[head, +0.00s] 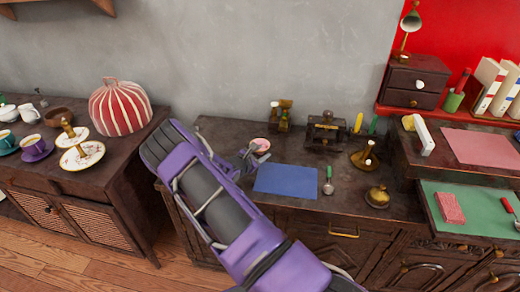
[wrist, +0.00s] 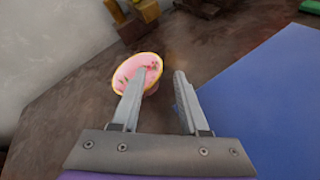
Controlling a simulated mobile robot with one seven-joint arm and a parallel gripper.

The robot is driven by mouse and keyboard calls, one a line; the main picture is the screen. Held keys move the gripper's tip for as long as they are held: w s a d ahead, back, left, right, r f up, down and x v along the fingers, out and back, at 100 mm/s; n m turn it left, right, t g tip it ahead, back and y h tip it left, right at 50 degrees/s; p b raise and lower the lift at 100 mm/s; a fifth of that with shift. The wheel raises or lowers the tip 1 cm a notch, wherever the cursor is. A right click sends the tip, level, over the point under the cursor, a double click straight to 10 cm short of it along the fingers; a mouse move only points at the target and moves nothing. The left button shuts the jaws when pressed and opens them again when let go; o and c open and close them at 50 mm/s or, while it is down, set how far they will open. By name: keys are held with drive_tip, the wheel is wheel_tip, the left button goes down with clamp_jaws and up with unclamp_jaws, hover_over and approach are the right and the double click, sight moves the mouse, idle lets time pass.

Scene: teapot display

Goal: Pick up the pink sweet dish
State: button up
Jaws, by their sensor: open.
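The pink sweet dish (wrist: 137,72) is a small round dish with a gold rim and a pattern inside. It stands on the dark wooden counter near the wall in the wrist view. In the head view the pink dish (head: 261,145) shows just beyond the end of my arm. My gripper (wrist: 161,75) is open, and its left finger overlaps the dish's near right edge in the picture. The right finger is over bare counter to the right of the dish. I cannot tell whether a finger touches it. My gripper (head: 250,155) also shows in the head view.
A blue mat (head: 287,180) lies right of my gripper. Brass items (head: 281,117) stand behind the dish by the wall. A striped pink cover (head: 120,108) stands on the left cabinet.

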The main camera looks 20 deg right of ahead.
drive_tip(key=shift+x, duration=0.95)
drive_tip(key=shift+c, duration=0.2)
clamp_jaws()
